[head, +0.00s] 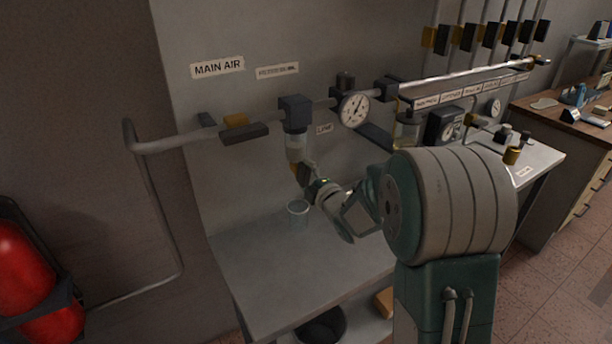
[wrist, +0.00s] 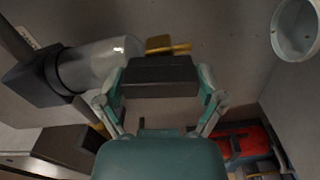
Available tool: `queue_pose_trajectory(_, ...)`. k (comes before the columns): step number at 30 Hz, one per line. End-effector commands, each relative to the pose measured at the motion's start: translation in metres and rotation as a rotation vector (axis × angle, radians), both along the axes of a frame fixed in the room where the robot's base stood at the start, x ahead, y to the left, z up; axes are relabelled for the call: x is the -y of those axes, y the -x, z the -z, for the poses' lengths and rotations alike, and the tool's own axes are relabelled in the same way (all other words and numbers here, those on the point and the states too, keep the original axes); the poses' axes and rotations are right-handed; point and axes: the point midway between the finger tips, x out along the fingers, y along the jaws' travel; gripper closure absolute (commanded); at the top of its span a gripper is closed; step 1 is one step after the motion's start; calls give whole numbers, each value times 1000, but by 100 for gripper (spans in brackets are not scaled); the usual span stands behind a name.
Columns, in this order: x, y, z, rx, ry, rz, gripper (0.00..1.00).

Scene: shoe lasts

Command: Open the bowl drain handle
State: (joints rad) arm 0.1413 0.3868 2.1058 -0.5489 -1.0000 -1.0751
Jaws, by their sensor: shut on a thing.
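The filter bowl (head: 296,143) hangs below a dark housing on the air pipe, in the middle of the head view. In the wrist view it is the pale cylinder (wrist: 100,62) at upper left. The brass drain fitting (head: 298,169) is under it and also shows in the wrist view (wrist: 168,47). The drain handle (wrist: 160,76) is a dark rectangular block beside the brass part. My gripper (wrist: 163,84) has one finger on each end of this block and is shut on it. In the head view my gripper (head: 312,186) is just below the bowl and partly hides the handle.
A clear cup (head: 298,214) stands on the grey bench (head: 250,262) below the bowl. The main air valve (head: 240,127) is on the pipe to the left, and a round gauge (head: 354,110) is to the right. A red cylinder (head: 25,280) stands at far left.

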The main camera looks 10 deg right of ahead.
Motion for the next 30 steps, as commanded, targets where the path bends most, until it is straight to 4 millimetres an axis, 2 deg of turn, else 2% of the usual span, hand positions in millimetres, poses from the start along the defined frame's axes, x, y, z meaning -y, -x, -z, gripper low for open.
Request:
queue_pose_trajectory(12,-2,1,5,42,165,-6,59)
queue_pose_trajectory(28,-2,2,7,45,186,-6,59)
queue_pose_trajectory(29,-2,2,7,45,186,-6,0)
queue_pose_trajectory(30,-2,2,7,45,186,-6,0)
